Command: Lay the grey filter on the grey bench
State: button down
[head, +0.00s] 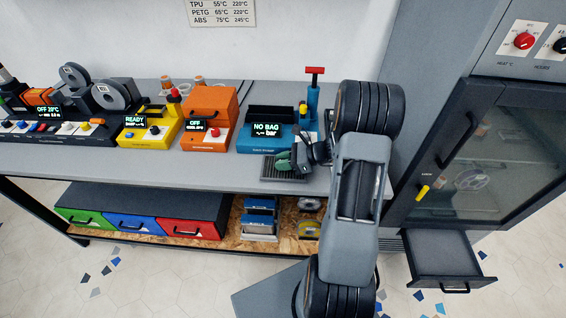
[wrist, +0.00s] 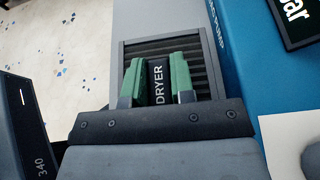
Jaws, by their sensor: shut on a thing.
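The grey filter (head: 268,170) is a dark ribbed block at the front of the grey bench (head: 215,172), before the blue vacuum pump (head: 262,138). In the wrist view the ribbed filter (wrist: 206,52) shows beyond my fingers, with a dark grip marked DRYER. My gripper (head: 285,161) has green finger pads, which in the wrist view stand on either side of that grip (wrist: 157,80); it is shut on the filter. The filter looks level and close to the bench top. I cannot tell whether its underside touches the bench. My gripper hides its near part.
An orange box (head: 206,118) and a yellow unit (head: 150,128) stand left of the pump. Bare bench lies along the front edge to the left. At right, a tall dark cabinet (head: 480,150) has its low drawer (head: 442,255) pulled out.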

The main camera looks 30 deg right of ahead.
jog(key=shift+f, duration=0.3)
jog(key=c, duration=1)
grip_release()
